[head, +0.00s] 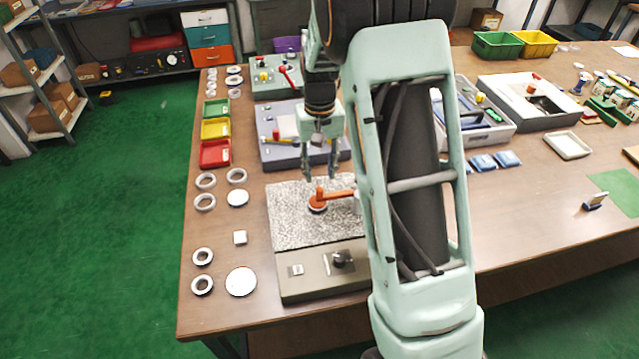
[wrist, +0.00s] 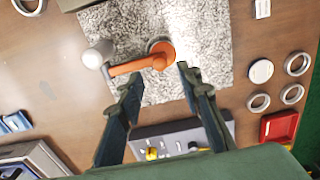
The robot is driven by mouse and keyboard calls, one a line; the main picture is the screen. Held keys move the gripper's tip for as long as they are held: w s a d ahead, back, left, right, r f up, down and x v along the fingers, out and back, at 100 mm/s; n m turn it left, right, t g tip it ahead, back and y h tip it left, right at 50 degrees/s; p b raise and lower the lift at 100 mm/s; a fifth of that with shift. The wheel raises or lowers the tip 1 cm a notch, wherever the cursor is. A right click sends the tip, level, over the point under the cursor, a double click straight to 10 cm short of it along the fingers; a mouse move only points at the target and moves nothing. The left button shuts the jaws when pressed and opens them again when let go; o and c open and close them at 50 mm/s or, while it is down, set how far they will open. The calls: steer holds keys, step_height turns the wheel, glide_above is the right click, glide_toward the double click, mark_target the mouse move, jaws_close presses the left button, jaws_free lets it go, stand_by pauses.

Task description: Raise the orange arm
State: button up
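The orange arm (head: 338,194) lies roughly level over the speckled granite plate (head: 285,215) of a dark-based device. In the wrist view, the orange arm (wrist: 130,66) runs from a pale grey post (wrist: 100,54) at the left to a round orange end. In the head view my own arm hides the post end and the plate's right side. My gripper (head: 320,178) points down just above the orange end. In the wrist view my gripper (wrist: 158,76) is open, its fingertips spread near the orange arm with nothing held. Whether a finger touches it I cannot tell.
The device's front panel (head: 310,275) has a dark knob. Several bearing rings (head: 205,203) and a white disc (head: 240,281) lie to the left. Red, yellow and green trays (head: 215,153) stand behind them. A grey-blue device (head: 280,155) stands behind the plate.

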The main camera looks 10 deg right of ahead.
mark_target(320, 188)
step_height(320, 188, down, 6)
steer(key=shift+c, duration=0.6)
jaws_close()
